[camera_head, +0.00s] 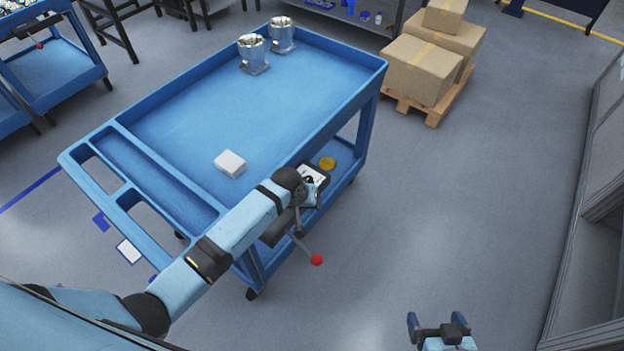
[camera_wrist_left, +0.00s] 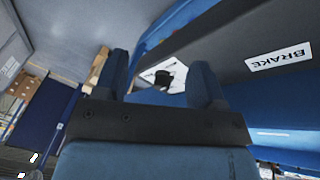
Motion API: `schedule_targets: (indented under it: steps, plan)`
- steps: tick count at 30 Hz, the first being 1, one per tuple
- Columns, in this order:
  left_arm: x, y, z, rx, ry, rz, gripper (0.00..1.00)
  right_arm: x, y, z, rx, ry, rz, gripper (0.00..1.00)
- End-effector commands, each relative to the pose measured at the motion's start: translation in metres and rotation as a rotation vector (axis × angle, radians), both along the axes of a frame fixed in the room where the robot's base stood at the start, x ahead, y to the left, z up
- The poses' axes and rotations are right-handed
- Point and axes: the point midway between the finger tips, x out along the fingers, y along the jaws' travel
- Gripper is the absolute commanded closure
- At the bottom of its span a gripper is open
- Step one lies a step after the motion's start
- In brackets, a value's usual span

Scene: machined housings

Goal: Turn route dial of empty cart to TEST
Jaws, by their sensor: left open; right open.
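A blue cart (camera_head: 150,128) stands in the middle of the head view. Its tray holds two shiny metal housings (camera_head: 253,54) at the far end and a white block (camera_head: 230,163). On its right side is a white dial plate (camera_head: 318,172) with a black knob (camera_head: 308,181), partly hidden by my left arm. In the left wrist view, the black knob (camera_wrist_left: 162,77) shows on its white plate beyond the fingers. My left gripper (camera_wrist_left: 160,66) is open, with nothing between its fingers. My right gripper (camera_head: 438,326) is open and empty, low right over the floor. The dial's setting is unreadable.
A lever with a red ball (camera_head: 316,260) sticks out from the cart's side below my left arm. A BRAKE label (camera_wrist_left: 279,59) shows on a dark panel. A yellow disc (camera_head: 327,163) is beside the plate. Boxes (camera_head: 420,68) stand on a pallet behind. Floor at right is clear.

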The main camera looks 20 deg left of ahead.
Motion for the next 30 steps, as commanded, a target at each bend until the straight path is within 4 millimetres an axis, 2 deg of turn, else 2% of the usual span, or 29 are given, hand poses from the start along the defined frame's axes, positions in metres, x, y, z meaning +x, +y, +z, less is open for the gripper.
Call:
schedule_targets:
  steps: [1,6,9,14,17,20,30]
  plan:
    - [0.026,0.003,0.013,0.016,0.046,0.033,0.36,0.000,0.000,-0.001,0.000,0.000,0.000,0.06]
    - [0.078,0.015,0.054,0.073,0.211,0.157,0.36,-0.001,0.000,-0.003,-0.001,0.003,0.000,0.06]
    - [0.097,0.021,0.076,0.102,0.276,0.215,0.36,-0.002,-0.001,-0.004,-0.001,0.005,0.000,0.06]
    - [0.110,0.027,0.094,0.127,0.329,0.264,0.36,-0.002,-0.001,-0.006,-0.003,0.009,-0.001,0.06]
    - [0.111,0.028,0.091,0.132,0.338,0.271,0.36,-0.003,-0.002,-0.006,-0.003,0.009,-0.001,0.06]
    - [0.110,0.028,0.079,0.132,0.339,0.271,0.36,-0.003,-0.002,-0.006,-0.004,0.010,0.000,0.06]
    - [0.110,0.027,0.008,0.132,0.337,0.270,0.36,-0.003,-0.002,-0.008,-0.005,0.009,-0.001,0.06]
